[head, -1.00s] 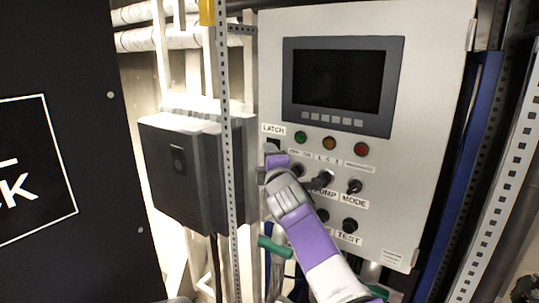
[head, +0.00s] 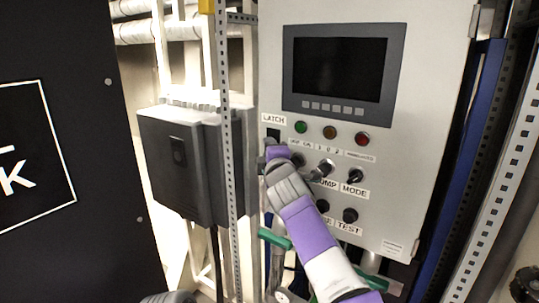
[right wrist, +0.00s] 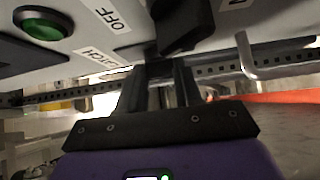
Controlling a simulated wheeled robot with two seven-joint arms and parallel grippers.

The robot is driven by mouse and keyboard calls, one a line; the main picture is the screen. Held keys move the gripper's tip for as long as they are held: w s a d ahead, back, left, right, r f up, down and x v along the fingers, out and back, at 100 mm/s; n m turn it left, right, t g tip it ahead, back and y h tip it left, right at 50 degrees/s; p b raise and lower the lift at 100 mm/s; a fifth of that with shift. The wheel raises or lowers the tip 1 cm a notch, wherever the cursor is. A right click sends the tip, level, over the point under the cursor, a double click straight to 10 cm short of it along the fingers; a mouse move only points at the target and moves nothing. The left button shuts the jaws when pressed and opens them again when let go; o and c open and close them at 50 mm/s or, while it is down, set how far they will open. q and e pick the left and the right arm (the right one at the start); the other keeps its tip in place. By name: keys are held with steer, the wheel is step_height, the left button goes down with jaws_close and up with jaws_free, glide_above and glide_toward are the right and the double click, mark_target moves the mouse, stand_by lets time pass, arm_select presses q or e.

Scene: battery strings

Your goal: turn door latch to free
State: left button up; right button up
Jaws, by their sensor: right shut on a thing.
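The door latch sits under the LATCH label on the light grey cabinet door. Its dark upper part (head: 273,133) shows in the head view; the rest is hidden behind my right gripper (head: 269,150). In the right wrist view the latch is a dark block (right wrist: 182,22) at the top, beside the OFF lettering. My right gripper (right wrist: 160,88) has its fingers close together at the lower end of that block and is shut on it. The exact contact is dark and hard to see. My left gripper is not in view.
The cabinet door (head: 430,120) carries a screen (head: 338,65), coloured lamps and several dark knobs close right of my gripper. A perforated upright (head: 228,150) and a dark box (head: 178,165) stand to the left. A black panel (head: 90,230) fills the far left.

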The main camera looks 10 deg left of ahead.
steer(key=m+t+b, duration=0.1)
steer(key=m+b, duration=0.1)
steer(key=m+t+b, duration=0.2)
steer(key=b, duration=0.1)
steer(key=m+t+b, duration=0.1)
steer(key=b, duration=0.2)
steer(key=shift+f+m+t, duration=0.3)
steer(key=shift+m+t, duration=0.1)
steer(key=shift+a, duration=0.1)
steer(key=o, duration=1)
steer(key=shift+f, duration=0.1)
steer(key=shift+o, duration=0.2)
